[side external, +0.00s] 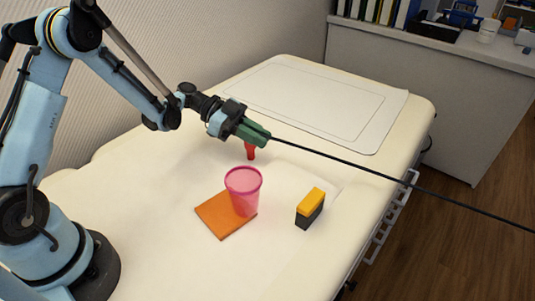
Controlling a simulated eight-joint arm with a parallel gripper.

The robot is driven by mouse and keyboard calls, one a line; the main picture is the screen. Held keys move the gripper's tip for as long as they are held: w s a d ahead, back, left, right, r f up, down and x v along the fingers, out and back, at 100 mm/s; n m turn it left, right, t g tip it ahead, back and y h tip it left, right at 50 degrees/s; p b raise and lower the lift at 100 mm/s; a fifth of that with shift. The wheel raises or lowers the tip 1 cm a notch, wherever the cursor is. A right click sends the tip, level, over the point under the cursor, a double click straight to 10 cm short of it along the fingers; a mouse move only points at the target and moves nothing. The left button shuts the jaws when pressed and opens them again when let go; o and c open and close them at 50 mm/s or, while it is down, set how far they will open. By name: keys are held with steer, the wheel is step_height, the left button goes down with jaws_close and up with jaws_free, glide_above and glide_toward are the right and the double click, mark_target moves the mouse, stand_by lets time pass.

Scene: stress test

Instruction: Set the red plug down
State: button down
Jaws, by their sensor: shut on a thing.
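My gripper (258,136) has green fingers and is shut on the red plug (250,152). The plug hangs below the fingertips, its upper part hidden by them. It appears to be held above the cream padded table (140,220), though the exact gap below it cannot be told from this single view. The gripper is behind the pink cup in the picture, up and slightly to the right of it.
A translucent pink cup (243,190) stands at an orange square mat (215,217). A yellow-and-black block (310,208) stands to the right. A white sheet (320,105) lies at the back. A thin dark rod or cable (400,181) runs from near the gripper rightward across the view.

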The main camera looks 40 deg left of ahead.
steer(key=shift+f, duration=0.15)
steer(key=c, duration=1.1)
jaws_free()
